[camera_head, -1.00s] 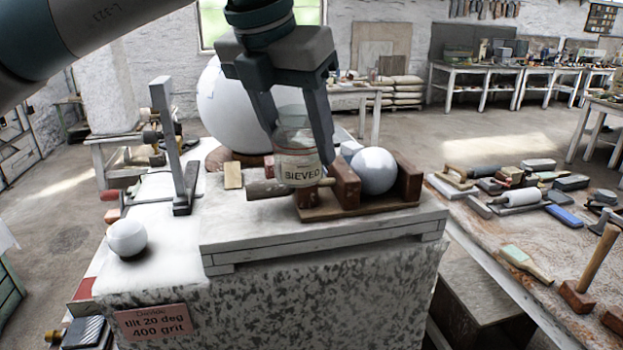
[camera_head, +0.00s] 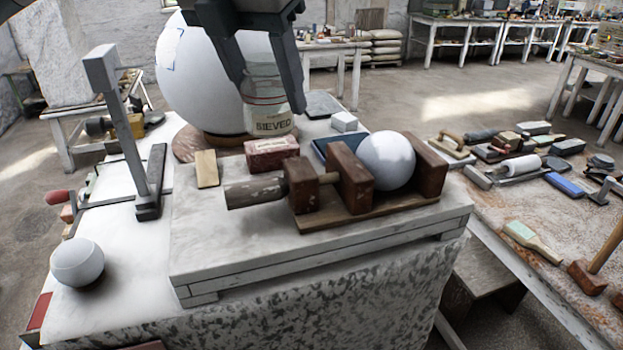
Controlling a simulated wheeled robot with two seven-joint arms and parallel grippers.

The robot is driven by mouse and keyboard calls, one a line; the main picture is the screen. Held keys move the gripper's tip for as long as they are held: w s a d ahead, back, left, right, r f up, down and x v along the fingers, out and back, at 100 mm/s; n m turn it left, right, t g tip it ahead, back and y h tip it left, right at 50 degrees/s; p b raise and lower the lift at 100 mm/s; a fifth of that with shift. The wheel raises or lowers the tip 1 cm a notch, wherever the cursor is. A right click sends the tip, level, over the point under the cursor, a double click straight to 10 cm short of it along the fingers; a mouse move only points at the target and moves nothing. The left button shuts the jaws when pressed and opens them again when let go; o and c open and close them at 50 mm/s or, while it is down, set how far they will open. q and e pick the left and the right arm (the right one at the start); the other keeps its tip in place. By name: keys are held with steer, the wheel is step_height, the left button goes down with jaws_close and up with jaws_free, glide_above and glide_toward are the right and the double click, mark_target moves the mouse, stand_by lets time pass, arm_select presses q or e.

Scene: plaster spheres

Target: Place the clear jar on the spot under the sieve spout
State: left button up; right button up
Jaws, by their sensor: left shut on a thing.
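The clear jar (camera_head: 268,121) has a label reading "SIEVED" and a red line around it. It is roughly upright in front of the large white sphere (camera_head: 193,85). My left gripper (camera_head: 268,93) comes down from the top edge, with one finger on each side of the jar, and is shut on it. The jar's base shows just above and behind a red-brown block (camera_head: 272,153); I cannot tell its exact height. I cannot make out a sieve spout or a marked spot. My right gripper is not in view.
A wooden cradle (camera_head: 357,212) holds a smaller white sphere (camera_head: 386,160) on the raised slab (camera_head: 230,240). A grey upright post (camera_head: 122,125) stands left. A small white ball (camera_head: 77,263) lies front left. A tool-covered table (camera_head: 480,210) is at right.

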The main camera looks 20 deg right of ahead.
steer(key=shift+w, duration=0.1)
